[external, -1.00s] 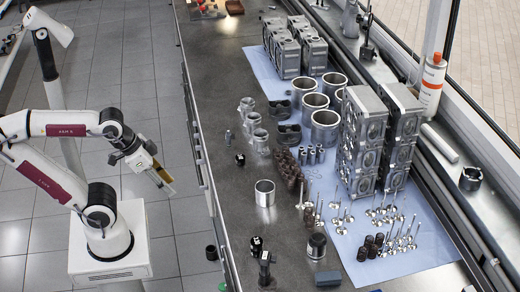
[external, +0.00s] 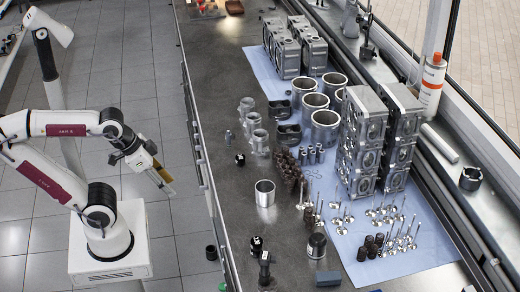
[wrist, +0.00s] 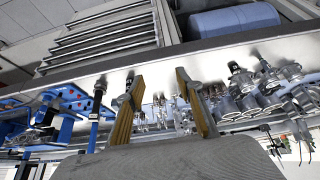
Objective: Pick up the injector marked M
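My gripper (external: 162,178) hangs over the floor to the left of the bench, apart from everything on it. In the wrist view my gripper (wrist: 160,85) has its two yellow-padded fingers spread with nothing held between them. No letter M is legible in any view, so I cannot tell which part is the injector marked M. Small dark upright parts stand near the bench's left side, one midway (external: 240,160) and others nearer the front (external: 256,247). They are too small to identify or read.
The long dark bench (external: 225,75) carries cylinder liners (external: 325,128), engine heads (external: 362,140), valves (external: 400,240) and a lone metal ring (external: 265,193). A blue mat (external: 425,258) lies under many of them. The bench's left strip has open room. An orange-and-white bottle (external: 432,82) stands at the back right.

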